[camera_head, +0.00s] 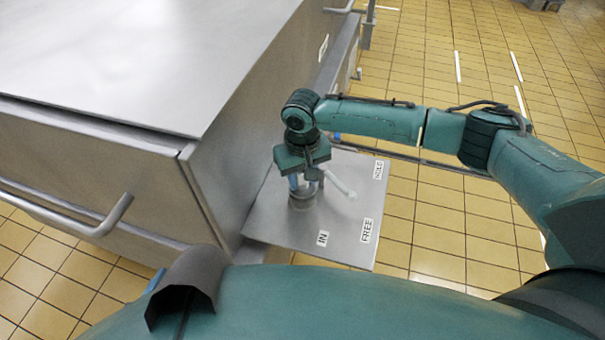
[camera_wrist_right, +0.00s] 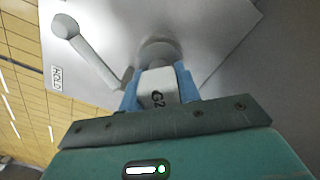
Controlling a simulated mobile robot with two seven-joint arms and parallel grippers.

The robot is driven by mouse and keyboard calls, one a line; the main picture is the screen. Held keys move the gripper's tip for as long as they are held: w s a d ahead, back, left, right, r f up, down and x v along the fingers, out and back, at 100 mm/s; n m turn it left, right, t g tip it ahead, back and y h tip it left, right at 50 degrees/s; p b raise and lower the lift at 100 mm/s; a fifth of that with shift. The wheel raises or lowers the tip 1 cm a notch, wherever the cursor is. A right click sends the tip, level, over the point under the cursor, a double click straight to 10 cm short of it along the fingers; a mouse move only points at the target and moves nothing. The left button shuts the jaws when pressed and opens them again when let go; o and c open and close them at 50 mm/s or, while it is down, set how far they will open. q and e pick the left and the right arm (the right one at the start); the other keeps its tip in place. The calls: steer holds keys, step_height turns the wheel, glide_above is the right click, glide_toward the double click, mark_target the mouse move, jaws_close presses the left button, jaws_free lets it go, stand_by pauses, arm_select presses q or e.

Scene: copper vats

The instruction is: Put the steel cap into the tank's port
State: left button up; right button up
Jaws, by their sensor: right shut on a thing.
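My right gripper (camera_head: 305,184) points down over the tank's side shelf. In the wrist view its blue fingers (camera_wrist_right: 157,82) are shut on a pale block marked "G2" (camera_wrist_right: 158,90), which seems to be the steel cap's grip. Below it is a round grey steel piece (camera_wrist_right: 157,50). In the head view a short grey cylinder (camera_head: 302,199) stands on the shelf right under the fingers. I cannot tell where cap ends and port begins, or how deep the cap sits. A pale lever (camera_head: 341,186) reaches out beside it; its round knob (camera_wrist_right: 65,26) shows in the wrist view. My left gripper is not visible.
The steel shelf (camera_head: 276,222) carries labels "HOLD" (camera_head: 378,170), "FREE" (camera_head: 366,230) and "IN" (camera_head: 322,239). The lever's end lies nearer "HOLD" than "IN". The large steel tank (camera_head: 130,55) borders the shelf on the left, with a handrail (camera_head: 95,225). Tiled floor lies right.

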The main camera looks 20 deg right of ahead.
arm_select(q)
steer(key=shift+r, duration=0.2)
arm_select(e)
steer(key=shift+f, duration=0.3)
steer(key=o, duration=1.2)
steer(key=shift+c, duration=0.2)
steer(key=shift+f, duration=0.1)
step_height(320, 180, up, 4)
steer(key=shift+f+p, duration=0.25)
steer(key=shift+p, duration=0.3)
step_height(320, 180, up, 8)
steer(key=shift+r+p, duration=0.25)
steer(key=shift+p, duration=0.4)
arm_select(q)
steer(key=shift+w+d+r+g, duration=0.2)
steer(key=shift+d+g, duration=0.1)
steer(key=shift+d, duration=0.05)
arm_select(e)
steer(key=shift+r, duration=0.7)
